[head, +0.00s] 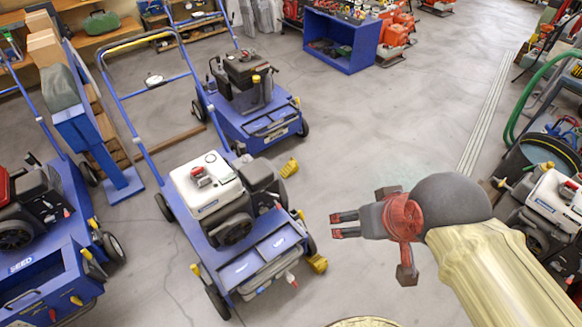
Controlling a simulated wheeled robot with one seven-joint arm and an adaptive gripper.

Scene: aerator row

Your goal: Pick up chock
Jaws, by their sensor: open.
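A yellow chock (317,264) lies on the floor beside the front right wheel of the middle blue machine (232,235). A second yellow chock (289,168) lies farther back, on the floor between the middle machine and the blue machine behind it (262,118). My gripper (337,225) reaches in from the right, with its fingers pointing left. It is open, with nothing seen between the fingers. In the picture it is just above the nearer chock and apart from it; its height above the floor is hard to tell.
Another blue machine (45,262) stands at the left. A blue open-fronted cabinet (342,42) is at the back. A dark bin (540,153) with a green hose and a white engine stand at the right. The floor between is clear.

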